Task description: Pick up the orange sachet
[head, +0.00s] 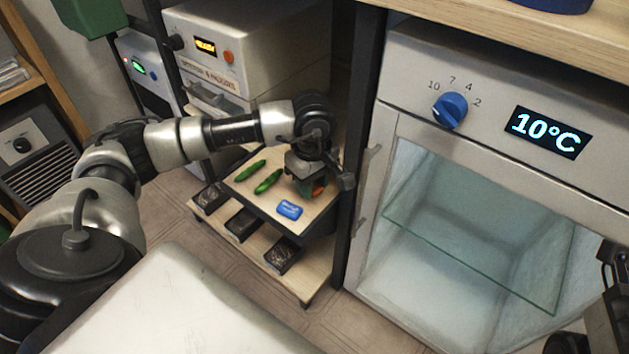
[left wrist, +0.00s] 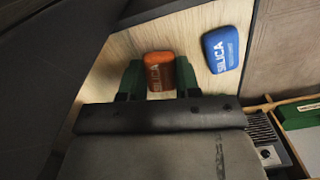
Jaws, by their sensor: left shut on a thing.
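The orange sachet (head: 318,189) shows as a small patch at my left gripper (head: 312,187) in the head view, over the right part of the rack's wooden shelf. In the left wrist view the orange sachet (left wrist: 159,71) sits between the two green fingers of my left gripper (left wrist: 159,80), which is shut on it. Faint lettering runs along it. I cannot tell whether it still touches the shelf. The gripper hides most of it in the head view.
A blue silica sachet (head: 289,210) lies close by on the shelf (head: 262,202); it also shows in the left wrist view (left wrist: 221,49). Two green cucumber-like things (head: 268,181) lie to the left. Black trays (head: 283,255) stand below. A dark post and a glass-door cabinet (head: 385,215) stand right.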

